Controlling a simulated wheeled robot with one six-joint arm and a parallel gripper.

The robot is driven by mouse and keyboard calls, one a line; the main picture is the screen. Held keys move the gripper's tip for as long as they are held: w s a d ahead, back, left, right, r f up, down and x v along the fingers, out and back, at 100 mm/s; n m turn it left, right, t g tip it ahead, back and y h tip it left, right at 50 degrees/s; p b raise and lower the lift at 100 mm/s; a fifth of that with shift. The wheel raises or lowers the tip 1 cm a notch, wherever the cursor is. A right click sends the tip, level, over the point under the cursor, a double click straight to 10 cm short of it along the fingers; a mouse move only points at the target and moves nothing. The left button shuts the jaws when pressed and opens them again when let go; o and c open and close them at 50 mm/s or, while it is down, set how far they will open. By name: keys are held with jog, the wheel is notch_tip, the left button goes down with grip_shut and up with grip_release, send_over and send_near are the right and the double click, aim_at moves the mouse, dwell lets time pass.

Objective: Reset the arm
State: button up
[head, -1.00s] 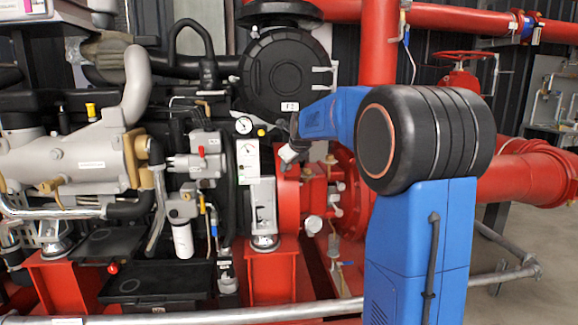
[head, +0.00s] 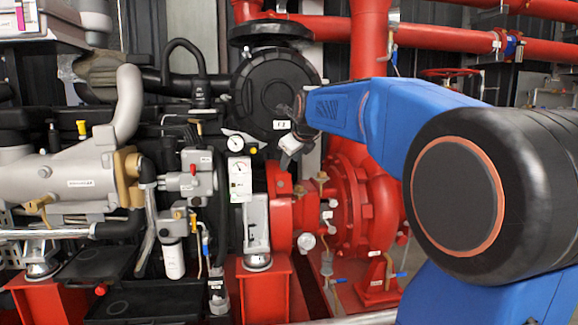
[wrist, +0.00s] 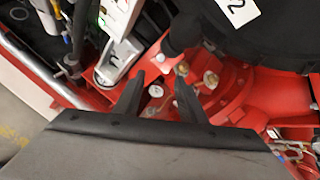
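My arm (head: 440,115), blue with a large black joint, reaches in from the right of the head view toward the pump. Its grey wrist end (head: 291,144) is in front of the pump set, just below the round black housing (head: 274,90). In the wrist view, my gripper's two black fingers (wrist: 157,88) stand apart with nothing held between them. Behind them are the red pump body (wrist: 215,90) and small brass and silver fittings. How far the fingertips are from these fittings is hard to tell. The fingers are not clear in the head view.
The engine with its grey manifold (head: 65,180) fills the left. A pressure gauge (head: 236,143) and a white panel (head: 240,178) stand left of the wrist. Red pipes (head: 372,45) rise behind the arm. A metal rail (head: 360,319) crosses low in front.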

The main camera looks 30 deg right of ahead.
jog(key=shift+s+r, duration=0.1)
dwell(0.5)
jog(key=s+a+f+n+g, duration=0.1)
jog(key=s+a+f+n, duration=0.5)
jog(key=s+f+n, duration=0.3)
jog(key=s+a+f+n+g+y, duration=0.1)
jog(key=s+a+f+n+g, duration=0.1)
jog(key=s+a+f+n, duration=0.4)
jog(key=s+a+f+n+g+y, duration=0.1)
jog(key=s+a+f+n, duration=0.5)
jog(key=s+f+n, duration=0.8)
jog(key=s+n, duration=0.3)
jog(key=s, duration=0.6)
jog(key=shift+a+g, duration=0.25)
jog(key=shift+g, duration=0.15)
